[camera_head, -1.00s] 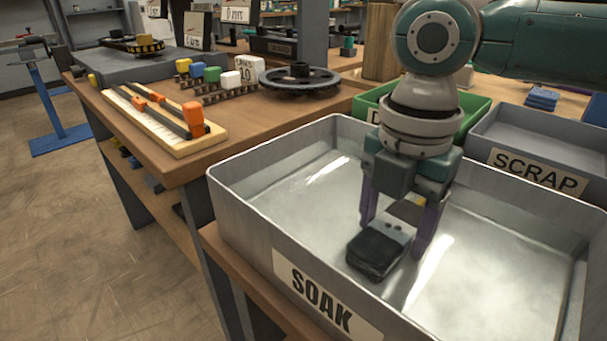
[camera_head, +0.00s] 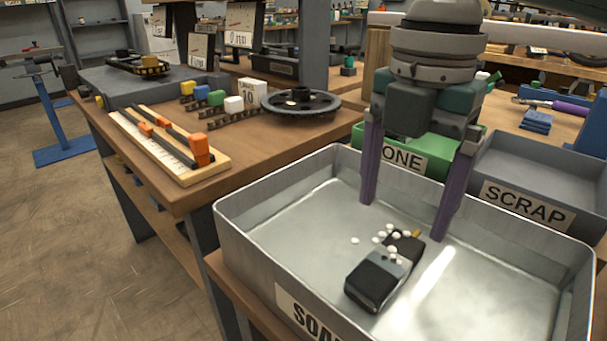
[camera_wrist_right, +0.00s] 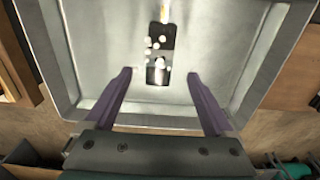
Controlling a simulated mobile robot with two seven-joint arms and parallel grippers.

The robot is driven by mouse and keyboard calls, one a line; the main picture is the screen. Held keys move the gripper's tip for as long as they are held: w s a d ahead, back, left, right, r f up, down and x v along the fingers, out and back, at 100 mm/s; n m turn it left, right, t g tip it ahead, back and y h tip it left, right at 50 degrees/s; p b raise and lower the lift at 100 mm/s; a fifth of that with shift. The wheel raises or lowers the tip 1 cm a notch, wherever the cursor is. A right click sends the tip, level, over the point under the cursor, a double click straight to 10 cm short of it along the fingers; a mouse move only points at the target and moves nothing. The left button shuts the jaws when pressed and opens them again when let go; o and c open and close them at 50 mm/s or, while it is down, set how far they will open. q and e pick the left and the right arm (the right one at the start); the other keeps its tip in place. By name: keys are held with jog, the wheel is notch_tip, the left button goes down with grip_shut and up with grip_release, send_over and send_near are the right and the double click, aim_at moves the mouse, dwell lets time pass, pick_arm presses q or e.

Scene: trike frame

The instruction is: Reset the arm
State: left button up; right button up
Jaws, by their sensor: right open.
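My right gripper (camera_head: 404,219) hangs over the metal tray labelled SOAK (camera_head: 240,235), its two purple fingers spread wide with nothing between them. A black and grey block-like part (camera_head: 375,283) lies in the tray, below and apart from the fingertips. Several small white balls or bubbles (camera_head: 381,237) are on and around the part. In the right wrist view the open gripper (camera_wrist_right: 159,75) points into the tray, and the dark part (camera_wrist_right: 157,76) lies beyond the fingertips. My left gripper is not in view.
The green bin (camera_head: 440,150), its label partly hidden, and a grey SCRAP bin (camera_head: 505,160) stand behind the tray. The bench at left holds a wooden rack with orange pieces (camera_head: 178,150), a black wheel (camera_head: 300,104) and coloured blocks (camera_head: 215,97).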

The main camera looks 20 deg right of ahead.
notch_tip(320, 180, up, 2)
dwell(0.5)
jog(key=s+a+r+m+t+y+p, duration=0.1)
jog(key=s+a+r+m+y+p, duration=0.1)
jog(key=s+a+r+m+p, duration=0.45)
jog(key=s+a+r+m+t+y+p, duration=0.1)
jog(key=s+a+m+p, duration=0.3)
jog(key=p, duration=0.6)
jog(key=s+d+r+m+t+h+p, duration=0.2)
jog(key=s+d+r+m+h+p, duration=0.1)
jog(key=s+d+r+m+p, duration=0.55)
notch_tip(320, 180, up, 36)
jog(key=w+a+m+p, duration=0.1)
jog(key=w+p, duration=0.1)
jog(key=p, duration=3.5)
jog(key=shift+w+a+m+p, duration=0.2)
jog(key=shift+w+m+p, duration=0.1)
jog(key=shift+w, duration=0.1)
